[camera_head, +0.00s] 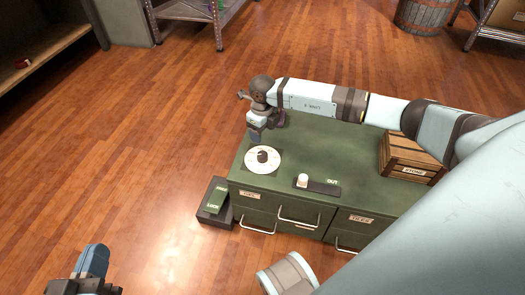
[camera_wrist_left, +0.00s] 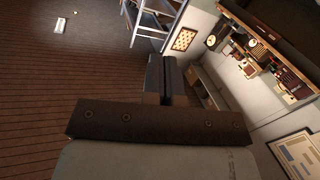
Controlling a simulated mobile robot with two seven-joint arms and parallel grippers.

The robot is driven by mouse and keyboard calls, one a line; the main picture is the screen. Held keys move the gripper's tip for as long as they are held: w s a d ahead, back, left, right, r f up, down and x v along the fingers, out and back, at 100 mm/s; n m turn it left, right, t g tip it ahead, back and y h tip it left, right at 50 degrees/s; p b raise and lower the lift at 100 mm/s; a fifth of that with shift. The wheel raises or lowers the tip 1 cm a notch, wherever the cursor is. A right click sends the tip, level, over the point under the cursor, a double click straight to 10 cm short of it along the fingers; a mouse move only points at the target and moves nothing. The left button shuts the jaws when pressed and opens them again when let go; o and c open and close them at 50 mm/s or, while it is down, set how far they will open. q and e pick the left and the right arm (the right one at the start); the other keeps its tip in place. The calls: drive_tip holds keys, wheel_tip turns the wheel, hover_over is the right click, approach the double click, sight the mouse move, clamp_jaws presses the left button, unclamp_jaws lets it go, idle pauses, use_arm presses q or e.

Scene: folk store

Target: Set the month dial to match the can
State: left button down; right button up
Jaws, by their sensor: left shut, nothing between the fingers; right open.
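The month dial (camera_head: 251,164), a round white disc with a dark knob (camera_head: 262,156) at its centre, lies on the green cabinet top near its left front corner. My right gripper (camera_head: 264,131) is open, pointing down at the cabinet's back left corner, behind the dial and apart from it in the picture. Its fingertips are too small to see well. My left gripper (camera_head: 92,262) is shut and empty over the floor at the lower left; its closed fingers show in the left wrist view (camera_wrist_left: 168,78). I cannot make out a can in either view.
The green cabinet (camera_head: 340,150) carries a small whitish piece (camera_head: 302,180) on a dark strip marked OUT (camera_head: 325,187) and a wooden crate (camera_head: 411,158) at right. A green LOCK pedal (camera_head: 216,199) stands on the floor at its left. Floor at left is clear.

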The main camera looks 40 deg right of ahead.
drive_tip(key=b, duration=0.2)
hover_over(263, 154)
wheel_tip(263, 154, down, 4)
drive_tip(key=shift+f, duration=0.25)
wheel_tip(263, 154, down, 6)
drive_tip(key=shift+a+f+b, duration=0.1)
drive_tip(key=shift+b, duration=0.95)
use_arm(q)
drive_tip(key=shift+w+a+f+m+t, duration=0.2)
drive_tip(key=shift+w+a+f+m, duration=0.1)
drive_tip(key=shift+w+m, duration=0.35)
drive_tip(key=shift+w+a+f+m+t, duration=0.2)
drive_tip(key=shift+w+a+m, duration=0.15)
drive_tip(key=shift+m, duration=0.4)
use_arm(e)
drive_tip(key=shift+f, duration=0.65)
use_arm(q)
drive_tip(key=shift+r, duration=0.1)
use_arm(e)
drive_tip(key=c, duration=0.9)
